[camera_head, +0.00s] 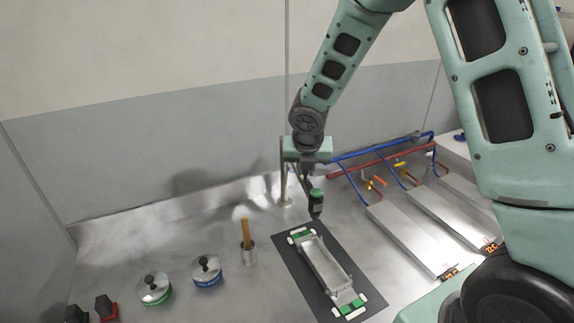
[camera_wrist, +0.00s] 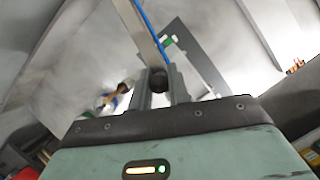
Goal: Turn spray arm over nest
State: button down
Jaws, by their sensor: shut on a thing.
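The spray arm (camera_wrist: 137,32) shows in the wrist view as a grey metal bar with a blue hose along it. My gripper (camera_wrist: 158,84) is shut on a round black knob (camera_wrist: 158,79) at the bar's near end. In the head view my gripper (camera_head: 311,172) is beside the upright post (camera_head: 285,180), and its fingers are hard to make out. A dark nozzle with a green band (camera_head: 316,203) hangs just behind the far end of the nest.
Two round lidded pots (camera_head: 153,289) (camera_head: 206,271) and a cup with a wooden handle (camera_head: 247,246) stand left of the mat. Metal troughs (camera_head: 412,238) with red and blue pipes (camera_head: 383,153) are at the right. Bare bench lies behind the pots.

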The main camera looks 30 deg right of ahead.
jog(key=shift+s+d+p, duration=0.15)
jog(key=shift+d+p, duration=0.25)
jog(key=shift+d, duration=1.55)
jog(key=c, duration=1.3)
grip_release()
jog(key=shift+d, duration=0.1)
jog(key=v, duration=0.5)
jog(key=p+v, duration=0.1)
jog(key=v, duration=1.1)
jog(key=shift+s+a+r, duration=0.15)
jog(key=shift+s+a, duration=0.05)
jog(key=shift+a, duration=0.1)
